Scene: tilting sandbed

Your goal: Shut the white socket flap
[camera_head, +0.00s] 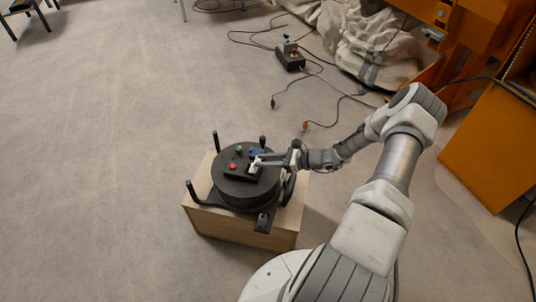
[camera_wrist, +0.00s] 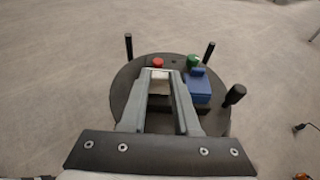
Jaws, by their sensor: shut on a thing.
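The white socket flap (camera_head: 254,167) is on top of the round black device (camera_head: 243,193), on its right side. In the wrist view the white flap (camera_wrist: 160,86) shows between the two fingers of my gripper (camera_wrist: 164,76). In the head view my gripper (camera_head: 264,161) reaches in from the right and is shut on the flap. The flap looks raised, but its exact angle is partly hidden by the fingers.
A blue flap (camera_wrist: 199,87) lies just right of my fingers. A red button (camera_wrist: 158,62) and a green knob (camera_wrist: 193,61) sit beyond. Black upright posts (camera_wrist: 129,46) stand around the rim. The device rests on a wooden box (camera_head: 240,230). Cables lie on the floor behind.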

